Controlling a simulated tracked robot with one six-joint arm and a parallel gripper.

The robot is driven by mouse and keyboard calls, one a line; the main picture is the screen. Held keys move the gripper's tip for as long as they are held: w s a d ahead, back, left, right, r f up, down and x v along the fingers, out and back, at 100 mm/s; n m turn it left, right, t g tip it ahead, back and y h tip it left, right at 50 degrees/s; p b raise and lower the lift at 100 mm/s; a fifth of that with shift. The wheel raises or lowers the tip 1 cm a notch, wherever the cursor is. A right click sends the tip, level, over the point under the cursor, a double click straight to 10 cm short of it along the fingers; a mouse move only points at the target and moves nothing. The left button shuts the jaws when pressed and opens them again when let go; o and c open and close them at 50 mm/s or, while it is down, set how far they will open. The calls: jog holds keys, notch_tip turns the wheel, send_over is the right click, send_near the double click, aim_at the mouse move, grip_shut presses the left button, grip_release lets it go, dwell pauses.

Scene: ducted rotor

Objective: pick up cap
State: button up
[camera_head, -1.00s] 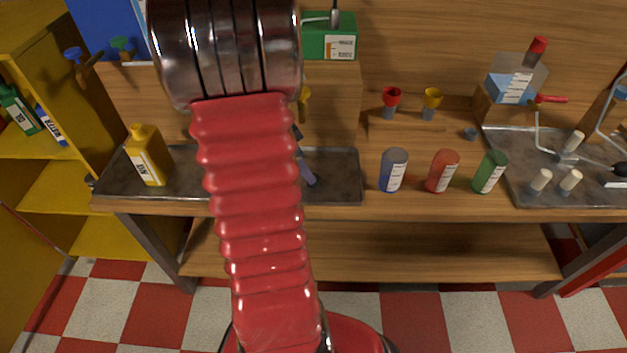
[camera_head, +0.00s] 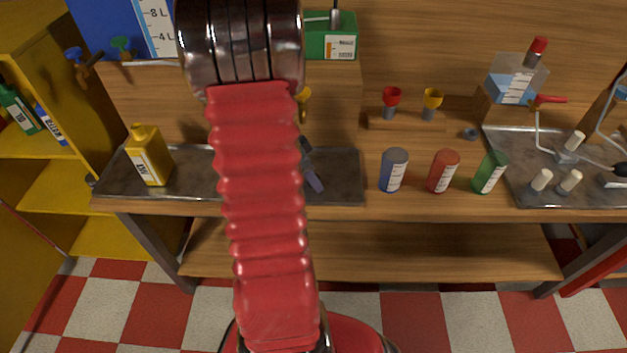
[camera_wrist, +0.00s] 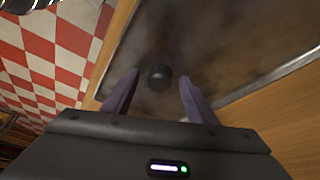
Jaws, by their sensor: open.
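A small dark round cap (camera_wrist: 160,76) lies on the grey metal tray (camera_wrist: 225,45) in the wrist view. My gripper (camera_wrist: 158,88) is open, with one purple-grey finger to each side of the cap in the picture. The cap shows near the level of the fingertips, and I cannot tell the height between them. In the head view one finger of my gripper (camera_head: 313,178) shows over the bench tray (camera_head: 340,170). My red arm hides the rest of the gripper, and I cannot see the cap there.
A yellow bottle (camera_head: 149,156) stands on the tray's left part. Blue (camera_head: 393,170), red (camera_head: 442,171) and green (camera_head: 489,172) containers stand on the wooden bench to the right. Red (camera_head: 391,97) and yellow (camera_head: 432,100) funnels sit in a wooden rack behind them.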

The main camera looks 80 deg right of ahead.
jog(key=shift+c, duration=0.2)
jog(key=c, duration=1.1)
jog(key=shift+o, duration=0.2)
jog(key=shift+r, duration=0.1)
notch_tip(320, 180, up, 28)
dwell(0.6)
